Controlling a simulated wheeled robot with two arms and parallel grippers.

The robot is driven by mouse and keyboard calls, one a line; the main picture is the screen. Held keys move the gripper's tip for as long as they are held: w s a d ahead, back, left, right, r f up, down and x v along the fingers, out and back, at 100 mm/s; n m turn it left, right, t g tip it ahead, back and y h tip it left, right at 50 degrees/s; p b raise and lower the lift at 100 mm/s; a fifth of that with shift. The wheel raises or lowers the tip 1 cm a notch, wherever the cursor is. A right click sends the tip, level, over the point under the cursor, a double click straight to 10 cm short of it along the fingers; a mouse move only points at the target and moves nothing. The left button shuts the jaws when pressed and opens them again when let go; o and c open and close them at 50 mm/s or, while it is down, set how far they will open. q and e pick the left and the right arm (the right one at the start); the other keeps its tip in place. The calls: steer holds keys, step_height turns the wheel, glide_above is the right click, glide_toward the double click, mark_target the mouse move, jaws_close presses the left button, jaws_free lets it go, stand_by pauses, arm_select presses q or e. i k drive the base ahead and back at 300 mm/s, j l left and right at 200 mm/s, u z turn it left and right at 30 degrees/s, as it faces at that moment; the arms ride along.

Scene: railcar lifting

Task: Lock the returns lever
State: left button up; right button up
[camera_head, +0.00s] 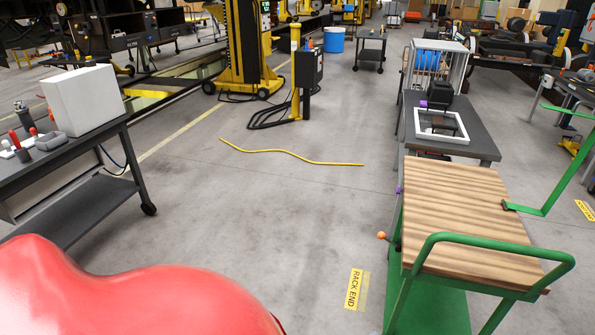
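No lever in view carries a readable "returns" label. A short lever with an orange ball knob (381,236) sticks out from the left side of a green cart (452,240). The cart has a slatted wooden top (465,213). Whether this lever is locked cannot be told. Small red-handled items (14,139) stand on the grey bench at the left, too small to identify. Neither of my grippers is in view. A large glossy red shape fills the lower left corner and hides the floor there.
The left bench (60,160) on wheels holds a white box (84,100). A yellow cable (290,153) lies on the open floor. A grey table (478,140) with a white frame stands behind the cart. A "RACK END" floor label (355,289) is left of the cart.

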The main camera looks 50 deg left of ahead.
mark_target(381, 236)
steer(key=u, duration=1.05)
steer(key=i+l+u, duration=0.35)
steer(key=i, duration=0.15)
steer(key=i+l+u, duration=0.3)
steer(key=i, duration=0.2)
